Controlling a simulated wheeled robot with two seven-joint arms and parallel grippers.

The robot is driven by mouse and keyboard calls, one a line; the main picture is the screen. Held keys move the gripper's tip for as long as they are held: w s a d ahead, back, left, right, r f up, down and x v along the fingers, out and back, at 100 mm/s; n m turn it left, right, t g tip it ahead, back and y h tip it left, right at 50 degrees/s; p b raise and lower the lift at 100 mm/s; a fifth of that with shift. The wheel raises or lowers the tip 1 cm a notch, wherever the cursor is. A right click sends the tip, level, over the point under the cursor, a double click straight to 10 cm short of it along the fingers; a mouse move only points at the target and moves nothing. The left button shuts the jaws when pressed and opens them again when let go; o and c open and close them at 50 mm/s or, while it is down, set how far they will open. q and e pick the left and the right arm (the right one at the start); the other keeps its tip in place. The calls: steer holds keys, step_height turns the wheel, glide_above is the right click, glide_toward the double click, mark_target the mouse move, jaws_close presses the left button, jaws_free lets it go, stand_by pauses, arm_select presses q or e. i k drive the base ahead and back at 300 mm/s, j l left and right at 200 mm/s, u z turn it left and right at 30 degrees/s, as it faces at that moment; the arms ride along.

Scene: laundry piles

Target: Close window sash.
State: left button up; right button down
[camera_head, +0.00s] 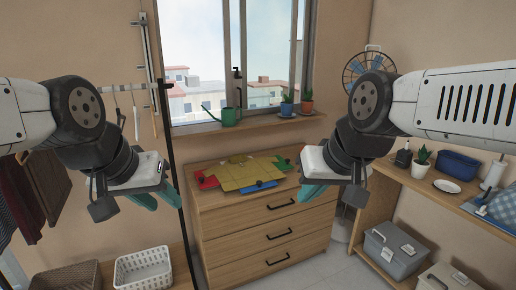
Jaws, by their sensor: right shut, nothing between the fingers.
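The window (268,45) is in the back wall, with city buildings showing through it. A pale upright sash frame (227,50) stands near its middle, with a dark handle (237,73) on it. I cannot tell from this view how far the sash stands open.
A green watering can (229,116) and potted plants (287,105) stand on the windowsill (203,127). Below is a wooden dresser (262,228) with colored cloths (248,174). A clothes rack pole (184,190) is at left, a shelf (440,195) at right.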

mark_target(233, 92)
steer(key=i+l+z, duration=0.15)
steer(key=i+z, duration=0.55)
steer(key=z, duration=0.2)
steer(key=i+z, duration=0.55)
steer(key=i, duration=0.55)
